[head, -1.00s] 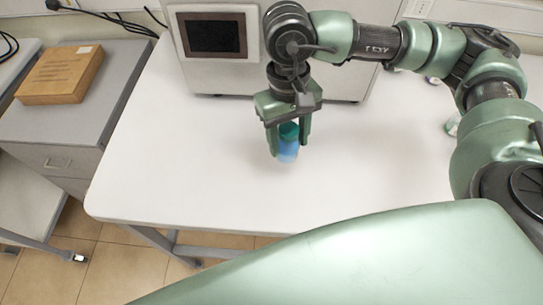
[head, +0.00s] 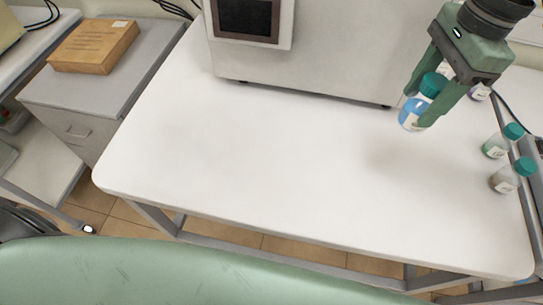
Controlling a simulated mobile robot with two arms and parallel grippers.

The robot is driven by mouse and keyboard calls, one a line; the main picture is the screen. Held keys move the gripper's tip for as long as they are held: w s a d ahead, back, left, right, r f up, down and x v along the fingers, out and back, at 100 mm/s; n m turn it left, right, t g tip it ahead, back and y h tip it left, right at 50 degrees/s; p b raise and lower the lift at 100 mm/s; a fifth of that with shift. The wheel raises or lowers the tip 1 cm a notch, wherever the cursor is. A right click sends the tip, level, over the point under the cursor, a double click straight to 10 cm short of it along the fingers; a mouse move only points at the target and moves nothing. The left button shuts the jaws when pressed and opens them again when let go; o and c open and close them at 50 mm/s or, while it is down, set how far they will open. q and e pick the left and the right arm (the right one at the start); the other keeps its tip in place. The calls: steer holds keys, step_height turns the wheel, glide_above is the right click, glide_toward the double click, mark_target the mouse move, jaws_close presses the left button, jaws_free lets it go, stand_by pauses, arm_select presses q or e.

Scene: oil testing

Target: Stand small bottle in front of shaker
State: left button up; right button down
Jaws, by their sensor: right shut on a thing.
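My right gripper (head: 419,106) is shut on a small bottle (head: 411,113) with a teal cap and blue contents. The bottle is nearly upright, a little tilted, and held above the white table (head: 270,170), with a soft shadow below it. It is beside the front right corner of a large pale machine (head: 340,50) with a dark screen. I cannot tell from its look whether this machine is the shaker. My left gripper is out of view.
Another small bottle (head: 480,92) is behind the gripper. The table in front of the machine is clear. A grey cabinet (head: 95,100) with a cardboard box (head: 95,46) stands at the left.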

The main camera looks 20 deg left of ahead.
steer(key=shift+a+r+m, duration=0.15)
steer(key=shift+r+m, duration=0.15)
steer(key=shift+r, duration=0.2)
steer(key=shift+w, duration=0.1)
step_height(320, 180, down, 20)
steer(key=p, duration=0.3)
